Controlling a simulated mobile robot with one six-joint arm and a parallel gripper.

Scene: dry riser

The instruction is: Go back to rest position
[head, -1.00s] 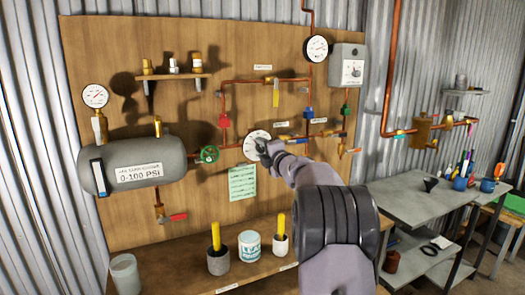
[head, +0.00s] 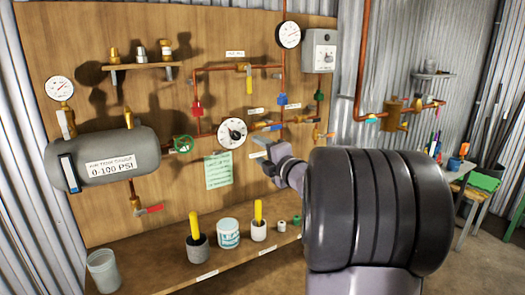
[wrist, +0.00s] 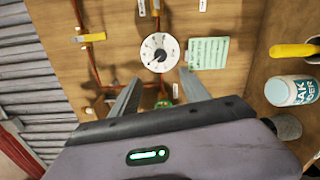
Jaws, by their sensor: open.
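My gripper (head: 268,163) is in front of the wooden board (head: 130,215), below and right of the round white dial (head: 232,132). Its jaws are empty, and nothing sits between them. In the wrist view my gripper (wrist: 155,88) shows two spread fingers, with the dial (wrist: 160,52) beyond them and apart from them. My arm's dark, ribbed joint fills the right middle of the head view and hides part of the board and the bench behind it.
A grey tank (head: 105,158) and a green valve wheel (head: 183,144) are left of the dial. A green note (head: 218,170) hangs below it. Cups and a white tub (head: 228,233) stand on the wooden bench (head: 150,275). A side table is at right.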

